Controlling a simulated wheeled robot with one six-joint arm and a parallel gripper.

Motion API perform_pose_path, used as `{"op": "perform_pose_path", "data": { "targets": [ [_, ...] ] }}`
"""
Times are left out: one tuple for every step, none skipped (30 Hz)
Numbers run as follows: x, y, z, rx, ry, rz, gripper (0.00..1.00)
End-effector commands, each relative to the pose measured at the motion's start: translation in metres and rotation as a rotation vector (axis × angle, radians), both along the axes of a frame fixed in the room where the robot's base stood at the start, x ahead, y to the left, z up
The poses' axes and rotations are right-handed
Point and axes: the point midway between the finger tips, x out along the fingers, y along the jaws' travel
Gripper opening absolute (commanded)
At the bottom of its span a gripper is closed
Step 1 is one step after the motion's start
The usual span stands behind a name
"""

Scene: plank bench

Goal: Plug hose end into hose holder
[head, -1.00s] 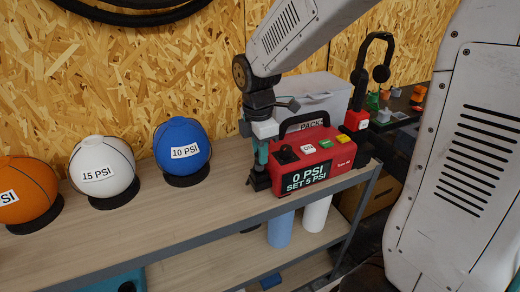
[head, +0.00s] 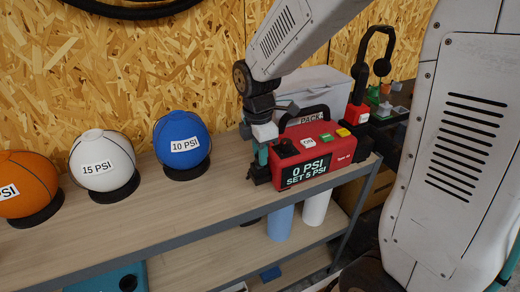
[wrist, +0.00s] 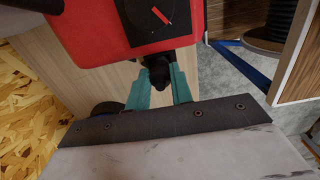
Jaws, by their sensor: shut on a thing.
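The red pump (head: 335,155) stands near the bench's right end, its display reading 0 PSI and SET 5 PSI. My gripper (head: 258,172) is low at the pump's left side. In the wrist view, the teal fingers of my gripper (wrist: 160,88) are shut on a black piece, seemingly the hose end (wrist: 158,70), close against the pump's body (wrist: 95,28). Whether it is seated in anything there is hidden. A red block (head: 356,115) with a black hose-like loop (head: 381,66) stands behind the pump; I cannot tell whether it is the hose holder.
Orange, white (head: 103,160) and blue (head: 181,139) balls sit on black stands along the bench (head: 185,205). A grey case (head: 315,86) stands behind the pump. Blue and white cylinders (head: 317,207) are on the lower shelf. The bench front between balls and pump is clear.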

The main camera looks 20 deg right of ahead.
Motion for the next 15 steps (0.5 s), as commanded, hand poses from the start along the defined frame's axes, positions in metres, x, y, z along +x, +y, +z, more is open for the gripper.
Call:
{"op": "perform_pose_path", "data": {
  "targets": [
    [-0.0002,-0.0001,-0.0015,0.0,0.001,0.0,0.0],
    [-0.0002,0.0,-0.0023,0.0,0.001,0.0,0.0],
    [-0.0003,0.0,-0.0032,0.0,0.001,0.0,0.0],
    [-0.0002,0.0,-0.0028,0.0,0.0,0.0,0.3],
    [-0.0001,0.0,-0.0026,0.0,0.0,0.0,0.39],
    [-0.0001,0.0,-0.0026,0.0,0.0,0.0,0.48],
    [-0.0001,0.0,-0.0025,0.0,0.0,0.0,0.48],
    [-0.0001,0.0,-0.0025,0.0,0.0,0.0,0.48],
    [-0.0001,0.0,-0.0025,0.0,0.0,0.0,0.48],
    [-0.0001,0.0,-0.0025,0.0,0.0,0.0,0.48],
    [-0.0001,0.0,-0.0025,0.0,0.0,0.0,0.48],
    [-0.0001,0.0,-0.0024,0.0,0.0,0.0,0.48],
    [-0.0001,0.0,-0.0024,0.0,0.0,0.0,0.48],
    [0.0,0.0,-0.002,0.0,0.0,0.0,0.48],
    [0.0001,0.0001,-0.0006,0.0,-0.001,0.0,0.48]
  ]
}}
